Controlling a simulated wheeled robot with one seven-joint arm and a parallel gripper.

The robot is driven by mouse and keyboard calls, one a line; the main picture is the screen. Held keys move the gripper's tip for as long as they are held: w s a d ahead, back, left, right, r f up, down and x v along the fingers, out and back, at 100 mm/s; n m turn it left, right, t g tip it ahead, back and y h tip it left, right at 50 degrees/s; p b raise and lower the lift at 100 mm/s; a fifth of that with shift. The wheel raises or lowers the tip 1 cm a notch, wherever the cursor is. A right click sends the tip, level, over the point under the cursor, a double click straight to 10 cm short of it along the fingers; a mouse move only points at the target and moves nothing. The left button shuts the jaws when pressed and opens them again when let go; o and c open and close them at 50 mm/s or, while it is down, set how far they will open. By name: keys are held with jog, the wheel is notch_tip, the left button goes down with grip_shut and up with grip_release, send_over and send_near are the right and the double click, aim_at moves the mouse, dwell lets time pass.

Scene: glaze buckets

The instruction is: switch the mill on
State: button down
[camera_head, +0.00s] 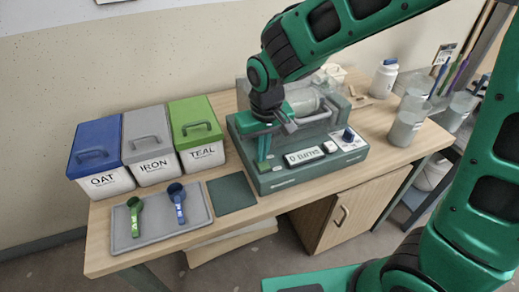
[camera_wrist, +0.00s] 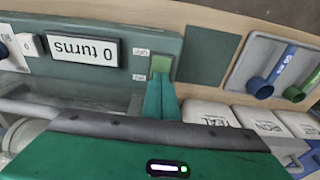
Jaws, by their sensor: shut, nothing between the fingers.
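The mill (camera_head: 292,181) is a grey-green machine on the wooden table, with a clear-sided drum housing behind its front panel. Its display (camera_head: 305,156) reads "0 turns", upside down in the wrist view (camera_wrist: 83,48). A green switch (camera_wrist: 161,68) sits at the panel's left end in the head view, beside two small labels too blurred to read surely. My gripper (camera_head: 264,150) is shut and empty, pointing down at that end. In the wrist view its fingertips (camera_wrist: 161,88) are right at the switch and partly cover it. I cannot tell whether they touch it.
Blue, grey and green lidded bins, OAT (camera_head: 98,158), IRON (camera_head: 150,148) and TEAL (camera_head: 197,136), stand left of the mill. A grey tray (camera_head: 197,212) holds a green scoop (camera_head: 135,212) and a blue scoop (camera_head: 178,200). A dark mat (camera_head: 231,193) lies bare. Clear jars (camera_head: 405,125) stand right.

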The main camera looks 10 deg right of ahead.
jog(key=shift+s+d+r, duration=0.1)
jog(key=shift+s, duration=0.3)
jog(key=shift+r, duration=0.1)
notch_tip(320, 180, up, 14)
jog(key=s, duration=0.2)
jog(key=shift+d+f, duration=0.25)
jog(key=shift+d, duration=0.1)
jog(key=shift+w+a, duration=0.15)
jog(key=shift+w, duration=0.4)
send_near(265, 166)
jog(key=w+f, duration=0.1)
jog(key=f, duration=0.1)
jog(key=w+f, duration=0.1)
jog(key=f, duration=0.1)
jog(key=w+a+f, duration=0.1)
jog(key=f, duration=0.1)
jog(key=shift+w, duration=0.4)
